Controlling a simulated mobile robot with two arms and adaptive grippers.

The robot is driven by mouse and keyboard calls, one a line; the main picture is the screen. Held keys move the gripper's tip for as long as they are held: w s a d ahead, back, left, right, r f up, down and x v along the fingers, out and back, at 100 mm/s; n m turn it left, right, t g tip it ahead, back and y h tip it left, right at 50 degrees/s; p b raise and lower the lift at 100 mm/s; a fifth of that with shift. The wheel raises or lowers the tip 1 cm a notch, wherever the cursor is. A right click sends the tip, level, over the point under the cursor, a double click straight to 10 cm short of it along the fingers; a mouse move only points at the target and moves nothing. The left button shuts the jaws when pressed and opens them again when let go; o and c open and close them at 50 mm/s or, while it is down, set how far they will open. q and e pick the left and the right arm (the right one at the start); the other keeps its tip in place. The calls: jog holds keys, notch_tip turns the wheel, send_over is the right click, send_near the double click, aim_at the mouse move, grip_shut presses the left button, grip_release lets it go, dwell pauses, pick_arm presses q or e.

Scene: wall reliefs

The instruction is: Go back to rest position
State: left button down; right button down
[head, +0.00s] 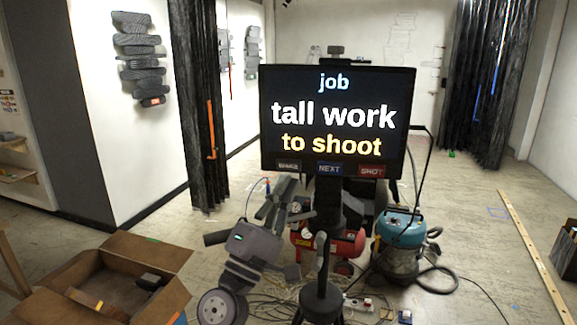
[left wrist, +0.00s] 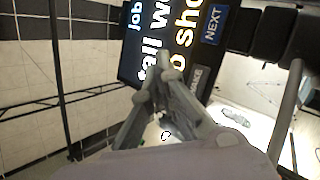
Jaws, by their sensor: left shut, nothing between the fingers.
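My left arm comes in from the lower left in the head view, bent upward. Its left gripper (head: 284,188) is just below the lower left part of a black screen (head: 335,110). In the left wrist view the gripper's two fingers (left wrist: 166,74) meet at the tips, with nothing between them. The same screen (left wrist: 150,72) appears turned on its side behind them. I cannot tell whether the fingers touch it. The screen reads "job", "tall work" and "to shoot", above three buttons, one labelled NEXT (head: 330,169) and one SHOT (head: 371,171). My right gripper is not in view.
An open cardboard box (head: 160,262) stands at the lower left. A blue-topped vacuum (head: 400,245) and a red compressor (head: 345,245) stand below the screen, with cables on the floor. Dark curtains and a stacked wall relief (head: 138,60) are behind. The floor at right is mostly clear.

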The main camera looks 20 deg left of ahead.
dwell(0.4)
pick_arm(q)
jog(key=s+d+f+m+g+h, duration=0.1)
jog(key=s+d+f+m+g, duration=0.3)
jog(key=f, duration=0.5)
jog(key=s+d+f+m+g, duration=0.1)
jog(key=s+f+m+g, duration=0.2)
jog(key=f+m+g, duration=0.4)
jog(key=s+d+f+m+g+h, duration=0.1)
jog(key=s+d+f+m+g, duration=0.2)
jog(key=f, duration=0.7)
jog(key=s+a+f+m+g+y, duration=0.35)
jog(key=s+a+f+y, duration=0.2)
jog(key=s+f, duration=0.4)
jog(key=s+a+f+m+g+y, duration=0.2)
jog(key=s+a+f+g+y, duration=0.3)
jog(key=s+f, duration=0.4)
jog(key=s+a+f+h+b, duration=0.1)
jog(key=s+f+b, duration=0.1)
jog(key=f, duration=1.3)
jog(key=s+a+f+b, duration=0.1)
jog(key=s+f, duration=0.1)
jog(key=f, duration=1.2)
jog(key=s+a+f+g+b, duration=0.1)
jog(key=s+a+f+b, duration=0.1)
jog(key=s+f, duration=1.4)
notch_tip(320, 180, down, 2)
jog(key=shift+a, duration=0.4)
